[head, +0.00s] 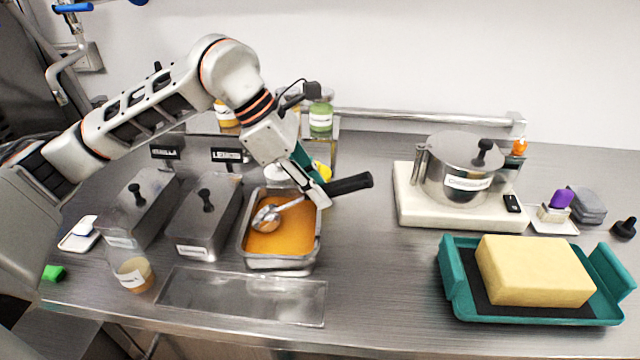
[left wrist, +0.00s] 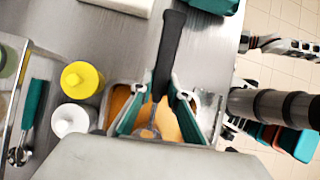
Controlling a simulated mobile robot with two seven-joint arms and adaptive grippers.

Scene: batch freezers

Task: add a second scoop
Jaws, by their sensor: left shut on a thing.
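My left gripper (head: 318,182) is shut on the handle of a metal scoop (head: 290,203). The black handle end points right, and the bowl is down in the open steel pan (head: 282,263), at or just above the orange contents (head: 285,240). Whether the bowl holds anything is unclear. In the left wrist view the black handle (left wrist: 170,50) runs between the teal fingers, and the bowl is partly hidden. A small labelled cup (head: 133,275) with pale contents stands at the front left, apart from the scoop. My right gripper does not show clearly in either view.
Two lidded steel pans (head: 208,215) (head: 143,210) stand left of the open pan. A lidded pot (head: 462,170) sits on a white base at the right. A teal tray (head: 455,280) holds a yellow block (head: 535,270). The counter between pan and tray is clear.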

